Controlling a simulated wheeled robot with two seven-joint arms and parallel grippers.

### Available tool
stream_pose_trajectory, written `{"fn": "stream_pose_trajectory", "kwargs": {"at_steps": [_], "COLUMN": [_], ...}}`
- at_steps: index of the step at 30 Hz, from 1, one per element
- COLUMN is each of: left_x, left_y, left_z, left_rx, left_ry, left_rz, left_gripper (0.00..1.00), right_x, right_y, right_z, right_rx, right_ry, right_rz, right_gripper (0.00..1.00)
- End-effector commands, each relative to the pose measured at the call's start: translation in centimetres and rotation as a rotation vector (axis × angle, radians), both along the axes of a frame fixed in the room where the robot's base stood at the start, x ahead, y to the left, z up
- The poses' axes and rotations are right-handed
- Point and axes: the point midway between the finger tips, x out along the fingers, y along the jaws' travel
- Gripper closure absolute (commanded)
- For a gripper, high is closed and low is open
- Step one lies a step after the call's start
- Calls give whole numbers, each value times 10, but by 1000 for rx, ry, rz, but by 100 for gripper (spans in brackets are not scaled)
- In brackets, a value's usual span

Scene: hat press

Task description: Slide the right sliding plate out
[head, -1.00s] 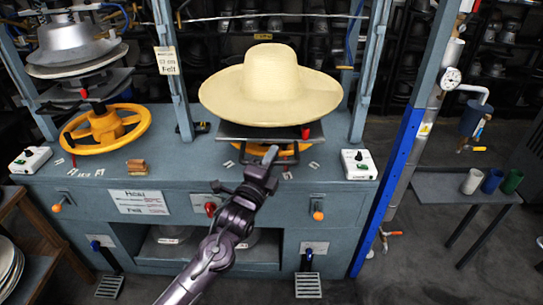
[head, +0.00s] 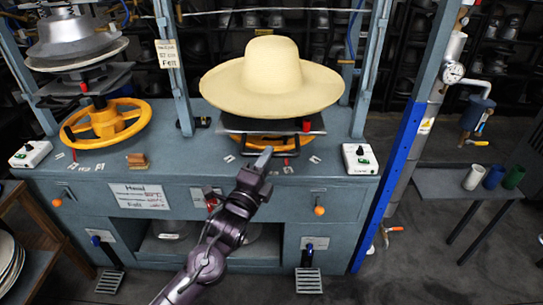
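A cream wide-brimmed hat (head: 272,75) sits on the right press. Below it is the dark right sliding plate (head: 240,125), with a red piece at its right side; its back is hidden by the hat. My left gripper (head: 264,158) is in front of and just below the plate's front edge, near the dark front handle area. Its fingers look close together, but I cannot tell whether they are shut or touching the handle. My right gripper is not in view.
A yellow handwheel (head: 107,124) under the left press stands at the left. White control boxes (head: 360,159) sit on the grey-blue bench (head: 335,180). Blue and grey posts flank the right press. A side table (head: 450,189) with several cups is at the right.

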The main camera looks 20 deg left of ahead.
Motion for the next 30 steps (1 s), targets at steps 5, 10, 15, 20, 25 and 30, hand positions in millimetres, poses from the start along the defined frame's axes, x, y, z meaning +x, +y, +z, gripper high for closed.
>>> {"fn": "stream_pose_trajectory", "kwargs": {"at_steps": [5,10,15,20,25,30], "left_x": [-29,-41,-42,-41,-41,-32], "left_y": [3,4,5,5,5,13], "left_z": [-8,-8,-7,-7,-11,-70], "left_rx": [1,0,0,0,-3,-75], "left_ry": [1,1,-1,-1,7,128], "left_rz": [-2,-1,0,0,1,10], "left_gripper": [66,66,66,66,66,66], "right_x": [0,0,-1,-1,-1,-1], "right_y": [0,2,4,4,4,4], "right_z": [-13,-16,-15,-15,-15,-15], "right_rx": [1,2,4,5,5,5], "right_ry": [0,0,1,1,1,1], "right_rz": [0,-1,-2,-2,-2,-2], "right_gripper": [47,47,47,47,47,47]}}
